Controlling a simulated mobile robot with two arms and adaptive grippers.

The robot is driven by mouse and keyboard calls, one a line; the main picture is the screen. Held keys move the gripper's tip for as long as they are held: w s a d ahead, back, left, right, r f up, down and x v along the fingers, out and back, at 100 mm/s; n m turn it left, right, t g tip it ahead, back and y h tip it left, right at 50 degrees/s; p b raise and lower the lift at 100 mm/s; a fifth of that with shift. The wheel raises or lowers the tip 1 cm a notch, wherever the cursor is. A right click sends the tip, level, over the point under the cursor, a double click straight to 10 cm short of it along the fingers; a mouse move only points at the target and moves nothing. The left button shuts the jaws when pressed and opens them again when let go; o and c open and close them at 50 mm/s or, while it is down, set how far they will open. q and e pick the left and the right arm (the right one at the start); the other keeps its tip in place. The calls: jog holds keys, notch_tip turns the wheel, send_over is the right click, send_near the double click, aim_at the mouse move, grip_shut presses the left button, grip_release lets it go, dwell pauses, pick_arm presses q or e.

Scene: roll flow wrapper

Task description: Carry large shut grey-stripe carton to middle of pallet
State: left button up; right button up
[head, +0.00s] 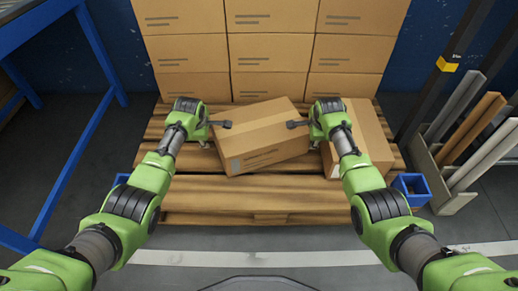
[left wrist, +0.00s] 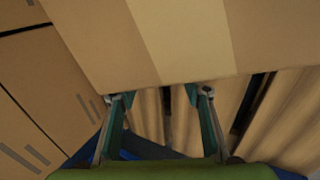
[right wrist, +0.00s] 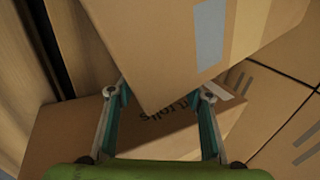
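The large shut carton (head: 262,138) is brown with a paler tape band across its top and a grey patch near its lower left corner. It sits turned at an angle over the pallet (head: 240,196), between my two grippers. I cannot tell whether it rests on the slats. My left gripper (head: 222,125) is at its left side; in the left wrist view the fingers are apart, with the carton (left wrist: 185,45) at their tips. My right gripper (head: 296,124) is at its right side; in the right wrist view its fingers are apart around a corner of the carton (right wrist: 160,50).
Another carton (head: 374,140) stands on the pallet at right, close to the large one and partly behind my right gripper. A wall of stacked cartons (head: 270,50) rises behind. A blue bin (head: 411,188) is at right; a blue frame (head: 60,180) stands left. The front slats are bare.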

pick_arm(q)
jog(key=shift+d+f, duration=0.2)
jog(key=shift+d, duration=0.35)
jog(key=shift+d+f, duration=0.15)
jog(key=shift+d, duration=0.35)
pick_arm(e)
jog(key=shift+w+a+f, duration=0.15)
jog(key=shift+a, duration=0.85)
pick_arm(q)
jog(key=shift+o, duration=0.3)
jog(key=shift+a+r, duration=0.1)
jog(key=shift+a, duration=0.85)
pick_arm(e)
jog(key=shift+d, duration=0.95)
pick_arm(q)
jog(key=o, duration=0.4)
jog(key=shift+a+r, duration=0.1)
jog(key=shift+a, duration=0.25)
pick_arm(e)
jog(key=shift+d, duration=0.35)
pick_arm(q)
jog(key=shift+a, duration=0.25)
pick_arm(e)
jog(key=shift+d, duration=0.3)
pick_arm(q)
jog(key=shift+a, duration=0.15)
pick_arm(e)
jog(key=shift+d, duration=0.1)
